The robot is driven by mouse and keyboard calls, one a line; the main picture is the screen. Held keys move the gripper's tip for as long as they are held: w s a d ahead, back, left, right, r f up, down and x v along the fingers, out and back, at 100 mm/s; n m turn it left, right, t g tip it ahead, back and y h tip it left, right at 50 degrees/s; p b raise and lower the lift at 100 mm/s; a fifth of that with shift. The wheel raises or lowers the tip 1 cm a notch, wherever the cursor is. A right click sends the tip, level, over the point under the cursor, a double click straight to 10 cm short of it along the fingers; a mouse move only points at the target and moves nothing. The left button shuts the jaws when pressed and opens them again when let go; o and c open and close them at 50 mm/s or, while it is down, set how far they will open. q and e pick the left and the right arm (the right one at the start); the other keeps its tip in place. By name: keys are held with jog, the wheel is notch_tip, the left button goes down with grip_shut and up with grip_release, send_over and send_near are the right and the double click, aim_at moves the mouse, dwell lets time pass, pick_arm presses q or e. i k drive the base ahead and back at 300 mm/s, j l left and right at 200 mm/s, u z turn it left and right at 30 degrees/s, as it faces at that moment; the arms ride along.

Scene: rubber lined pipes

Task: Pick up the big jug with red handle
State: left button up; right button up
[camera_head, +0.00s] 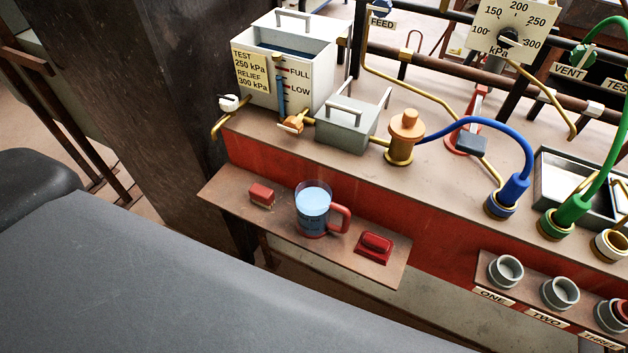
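The jug (313,205) is a clear cylinder with pale blue contents, dark markings and a red base. It stands upright on a small brown shelf (225,187) at the front of the bench. Its red handle (342,218) points to the right. Neither of my grippers is in view.
A small red block (262,195) lies left of the jug and a red item on a base (374,246) lies right of it. The bench (300,160) behind carries a grey tank (300,85), an orange-topped brass fitting (404,135), and blue (480,128) and green (612,140) hoses. Grey cups (506,270) stand right.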

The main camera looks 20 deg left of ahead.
aim_at(314, 205)
jog(key=i+j, duration=0.1)
jog(key=j, duration=0.6)
jog(key=i+j+z, duration=0.1)
jog(key=j, duration=1.3)
jog(key=i+z, duration=0.1)
jog(key=z, duration=0.95)
